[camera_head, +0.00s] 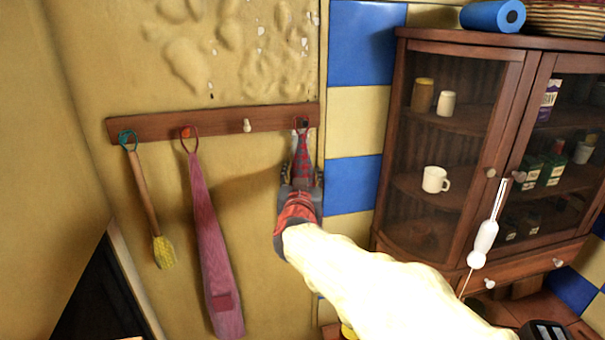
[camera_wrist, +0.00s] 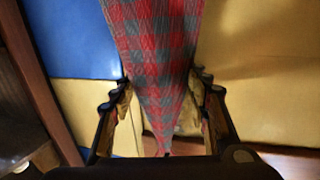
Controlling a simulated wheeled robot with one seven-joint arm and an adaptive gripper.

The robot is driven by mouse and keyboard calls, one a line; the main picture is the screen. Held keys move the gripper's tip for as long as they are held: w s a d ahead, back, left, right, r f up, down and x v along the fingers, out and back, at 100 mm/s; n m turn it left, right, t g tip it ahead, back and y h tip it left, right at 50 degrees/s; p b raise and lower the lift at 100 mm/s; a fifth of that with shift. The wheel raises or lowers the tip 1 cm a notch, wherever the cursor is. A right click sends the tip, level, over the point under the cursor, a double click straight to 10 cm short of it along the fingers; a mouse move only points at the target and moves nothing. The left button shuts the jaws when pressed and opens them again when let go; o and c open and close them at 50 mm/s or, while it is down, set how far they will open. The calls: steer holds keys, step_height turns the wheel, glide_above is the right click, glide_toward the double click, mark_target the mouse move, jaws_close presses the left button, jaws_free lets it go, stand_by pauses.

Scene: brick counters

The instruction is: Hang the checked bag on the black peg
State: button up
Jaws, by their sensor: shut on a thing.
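The checked bag (camera_head: 303,152), red and grey, hangs narrow below the right end of the wooden rail. Its thin dark loop shows at the black peg (camera_head: 304,122) and appears to be around it, but whether it bears on the peg is too small to tell. In the wrist view the checked cloth (camera_wrist: 160,50) tapers between my two fingers (camera_wrist: 160,95).
The wooden rail (camera_head: 219,124) also carries a brush (camera_head: 148,205) on a teal loop, a long pink bag (camera_head: 212,245) and a bare white peg (camera_head: 247,126). A glass-fronted cabinet (camera_head: 384,215) stands to the right, with a white utensil (camera_head: 484,240) before it.

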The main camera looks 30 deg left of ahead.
stand_by(0.3)
steer(key=o, duration=1.6)
steer(key=v, duration=1.2)
